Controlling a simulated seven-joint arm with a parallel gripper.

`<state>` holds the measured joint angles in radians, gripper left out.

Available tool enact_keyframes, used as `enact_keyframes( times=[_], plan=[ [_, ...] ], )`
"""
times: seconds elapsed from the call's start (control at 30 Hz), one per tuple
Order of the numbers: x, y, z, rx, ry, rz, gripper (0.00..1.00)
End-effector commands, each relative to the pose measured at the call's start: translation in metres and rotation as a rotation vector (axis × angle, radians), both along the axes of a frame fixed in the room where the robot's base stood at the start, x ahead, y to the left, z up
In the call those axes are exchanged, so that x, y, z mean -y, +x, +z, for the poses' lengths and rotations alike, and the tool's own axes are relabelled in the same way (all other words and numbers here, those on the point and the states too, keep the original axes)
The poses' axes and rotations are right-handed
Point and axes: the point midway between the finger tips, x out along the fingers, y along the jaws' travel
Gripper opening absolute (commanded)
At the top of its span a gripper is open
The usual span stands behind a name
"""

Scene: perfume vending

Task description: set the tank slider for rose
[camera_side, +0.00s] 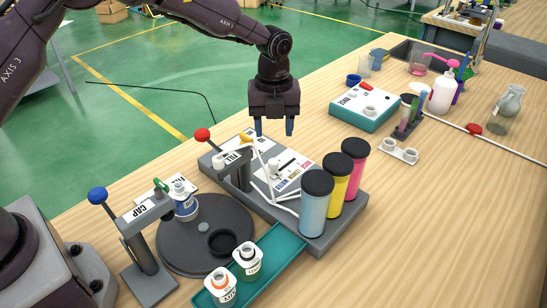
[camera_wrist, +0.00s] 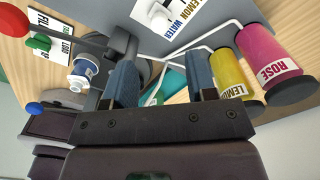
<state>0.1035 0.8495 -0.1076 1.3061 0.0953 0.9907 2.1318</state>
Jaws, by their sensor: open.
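The tank slider panel (camera_side: 286,170) is a white plate with coloured labels and a dark slotted part on the grey filling base. The slider's exact setting is too small to tell. In the wrist view, part of the panel (camera_wrist: 178,18) shows the words LEMON and WATER at the top edge. The pink rose tank (camera_side: 354,164) stands at the back of the tank row and shows its ROSE label in the wrist view (camera_wrist: 272,62). The yellow lemon tank (camera_side: 335,185) and pale blue tank (camera_side: 314,208) stand beside it. My gripper (camera_side: 274,128) is open and empty above the base's far end.
A red-knobbed fill lever (camera_side: 203,134) and a blue-knobbed cap lever (camera_side: 98,195) stand left of the panel. A dark turntable (camera_side: 180,262) holds a bottle. A teal tray (camera_side: 284,252) holds two bottles. A teal box (camera_side: 364,108) stands right of my gripper.

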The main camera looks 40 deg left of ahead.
Motion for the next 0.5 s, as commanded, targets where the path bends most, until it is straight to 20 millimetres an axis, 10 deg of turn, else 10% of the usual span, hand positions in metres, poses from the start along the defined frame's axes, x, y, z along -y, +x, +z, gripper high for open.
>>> enact_keyframes(
  times=[0.5],
  plan=[
    [-0.001, 0.000, -0.086, -0.001, 0.002, 0.002, 0.52]
  ],
)
